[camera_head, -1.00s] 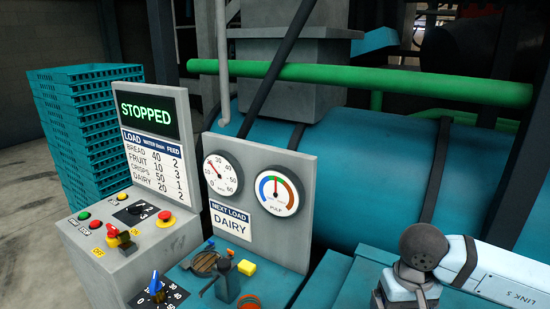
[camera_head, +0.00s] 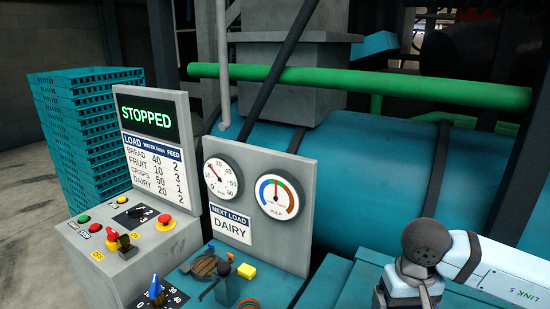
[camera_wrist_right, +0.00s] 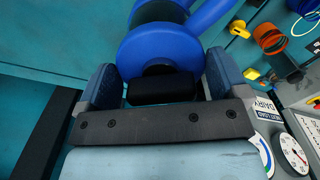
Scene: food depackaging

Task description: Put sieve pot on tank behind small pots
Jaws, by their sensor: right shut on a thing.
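In the right wrist view my right gripper (camera_wrist_right: 160,86) is shut on a black block-shaped grip (camera_wrist_right: 162,90). A blue rounded part (camera_wrist_right: 158,42) sits just beyond the grip, with a dark ring and more blue behind it. This looks like the sieve pot, but its full shape is cut off by the top edge. My left gripper is out of view.
The grey gauge panel (camera_head: 262,205) and the control box (camera_head: 135,255) with a STOPPED display stand at the left front. A green pipe (camera_head: 400,85) crosses above the drum. Stacked teal crates (camera_head: 85,125) stand at the far left.

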